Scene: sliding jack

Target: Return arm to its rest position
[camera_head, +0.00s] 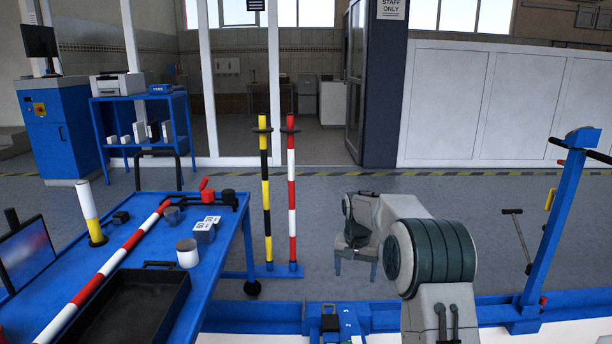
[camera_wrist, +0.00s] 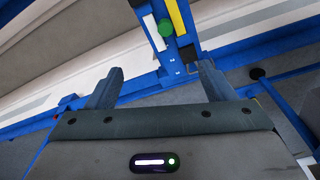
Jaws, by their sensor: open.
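My arm reaches up from the lower right in the head view, and my gripper (camera_head: 356,272) hangs at its end, pointing down over the floor beyond the blue rail. In the wrist view the two fingers of my gripper (camera_wrist: 158,88) stand wide apart with nothing between them. A blue sliding jack (camera_head: 330,322) sits at the bottom centre of the head view, below my gripper and apart from it. What looks like the same jack, with a green knob, shows past the fingertips in the wrist view (camera_wrist: 176,55).
A blue table (camera_head: 225,240) at left carries a black tray (camera_head: 120,310), a striped bar and small parts. Two striped poles (camera_head: 265,200) stand right of it. A blue post (camera_head: 560,215) rises at right. The floor behind my arm is mostly clear.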

